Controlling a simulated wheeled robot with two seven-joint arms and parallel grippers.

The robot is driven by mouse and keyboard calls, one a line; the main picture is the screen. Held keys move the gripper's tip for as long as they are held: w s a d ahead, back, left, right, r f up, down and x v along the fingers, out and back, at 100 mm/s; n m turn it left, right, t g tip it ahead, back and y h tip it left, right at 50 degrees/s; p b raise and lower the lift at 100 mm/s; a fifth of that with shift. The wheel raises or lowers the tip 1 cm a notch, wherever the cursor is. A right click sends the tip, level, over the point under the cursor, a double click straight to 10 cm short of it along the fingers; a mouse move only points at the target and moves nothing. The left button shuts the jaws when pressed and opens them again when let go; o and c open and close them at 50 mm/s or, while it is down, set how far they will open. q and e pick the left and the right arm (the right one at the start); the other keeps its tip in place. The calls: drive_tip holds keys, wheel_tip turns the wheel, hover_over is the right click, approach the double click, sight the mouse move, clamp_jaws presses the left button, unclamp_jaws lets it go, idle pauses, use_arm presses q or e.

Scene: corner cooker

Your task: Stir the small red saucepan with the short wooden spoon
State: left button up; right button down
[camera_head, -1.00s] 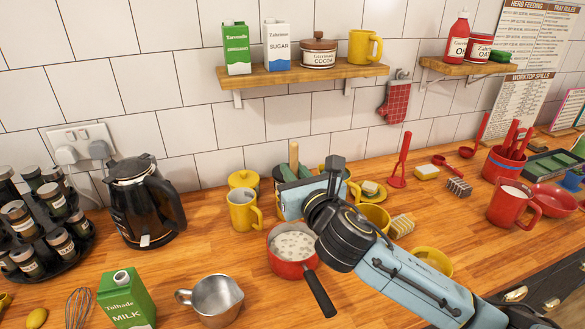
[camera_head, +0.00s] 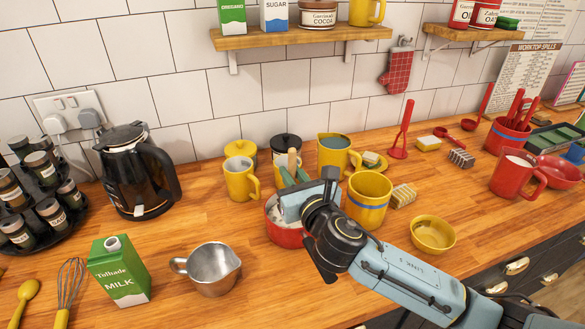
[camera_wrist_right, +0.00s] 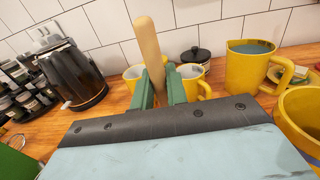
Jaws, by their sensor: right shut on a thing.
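The small red saucepan (camera_head: 284,238) stands on the wooden worktop. My right gripper and arm cover much of it, including its handle; a little of its pale contents shows at the left. My right gripper (camera_head: 290,178) is over the pan, its green fingers shut on the short wooden spoon (camera_head: 292,158). In the right wrist view the spoon's handle (camera_wrist_right: 147,42) rises upright and slightly tilted from between the fingers (camera_wrist_right: 161,88). The spoon's lower end is hidden, so I cannot tell whether it touches the contents. My left gripper is not in view.
Yellow mugs (camera_head: 241,183) and a yellow jug (camera_head: 337,155) stand behind the pan. A yellow container with a blue band (camera_head: 368,200) and a yellow bowl (camera_head: 433,234) are at its right. A metal pan (camera_head: 213,270) and milk carton (camera_head: 119,272) are front left.

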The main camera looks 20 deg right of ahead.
drive_tip(key=shift+f, duration=0.4)
drive_tip(key=shift+r, duration=0.1)
drive_tip(key=shift+p, duration=0.3)
idle(0.4)
